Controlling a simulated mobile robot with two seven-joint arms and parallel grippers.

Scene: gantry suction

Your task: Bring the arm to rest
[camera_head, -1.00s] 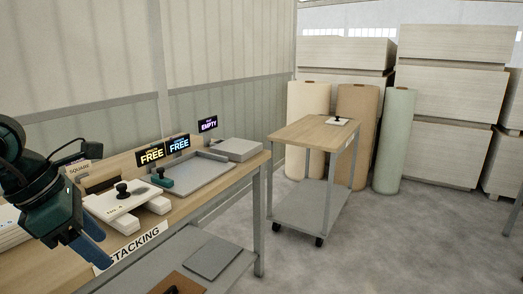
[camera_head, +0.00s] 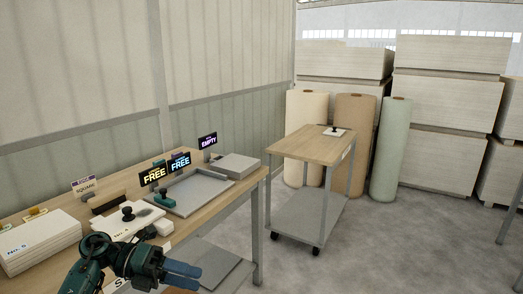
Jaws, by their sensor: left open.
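My left gripper (camera_head: 182,275) is at the bottom of the head view, in front of the near edge of the wooden bench (camera_head: 235,186). Its blue fingers point right, and nothing shows between them. My left arm hides part of the bench edge and its label. A white panel with a black knob (camera_head: 128,214) lies on the bench just behind the gripper, apart from the fingers. My right gripper is not in view.
A grey tray (camera_head: 193,191), lit FREE signs (camera_head: 154,174) and an EMPTY sign (camera_head: 208,141) stand on the bench. White stacked boards (camera_head: 42,240) are at left. A wheeled cart (camera_head: 305,146) carries a small white plate with a knob (camera_head: 334,132). Open floor (camera_head: 400,240) lies right.

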